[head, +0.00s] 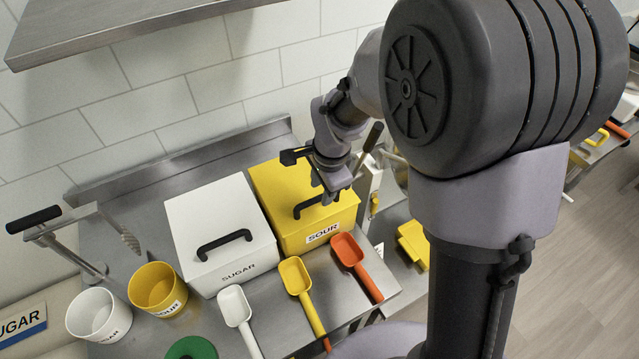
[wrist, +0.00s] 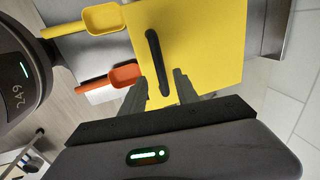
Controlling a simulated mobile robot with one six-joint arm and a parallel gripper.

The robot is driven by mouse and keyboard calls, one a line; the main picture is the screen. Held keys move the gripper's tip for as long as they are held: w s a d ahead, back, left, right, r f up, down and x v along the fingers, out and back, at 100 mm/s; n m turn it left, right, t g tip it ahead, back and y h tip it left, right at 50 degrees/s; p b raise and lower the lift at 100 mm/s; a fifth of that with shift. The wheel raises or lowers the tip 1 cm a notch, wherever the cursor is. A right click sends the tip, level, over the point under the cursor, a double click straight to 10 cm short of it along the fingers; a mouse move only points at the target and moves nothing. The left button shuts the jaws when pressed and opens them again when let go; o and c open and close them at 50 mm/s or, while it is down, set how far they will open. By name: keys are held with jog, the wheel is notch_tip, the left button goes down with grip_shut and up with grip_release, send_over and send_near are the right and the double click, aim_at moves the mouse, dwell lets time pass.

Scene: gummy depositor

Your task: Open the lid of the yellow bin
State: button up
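The yellow bin (head: 300,187), labelled SOUR, stands on the steel counter with its lid shut. Its black handle (head: 308,206) is on the lid, and it also shows in the wrist view (wrist: 157,63). My gripper (head: 326,200) is over the right part of the lid, close to the handle. In the wrist view my gripper's two fingers (wrist: 160,82) are apart, with the near end of the handle between them in the picture. I cannot tell whether they touch it or are still above it.
A white SUGAR bin (head: 215,225) stands directly left of the yellow bin. Yellow (head: 296,276), orange (head: 349,250) and white (head: 236,306) scoops lie in front. White (head: 98,316) and yellow (head: 156,289) tubs stand at left. A steel shelf (head: 110,22) hangs above.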

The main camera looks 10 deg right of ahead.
aim_at(320, 197)
jog(key=shift+w+a+f, duration=0.1)
jog(key=shift+w+f, duration=0.1)
jog(key=shift+f, duration=0.55)
jog(key=shift+w+f, duration=0.15)
jog(key=shift+f, duration=0.6)
grip_shut()
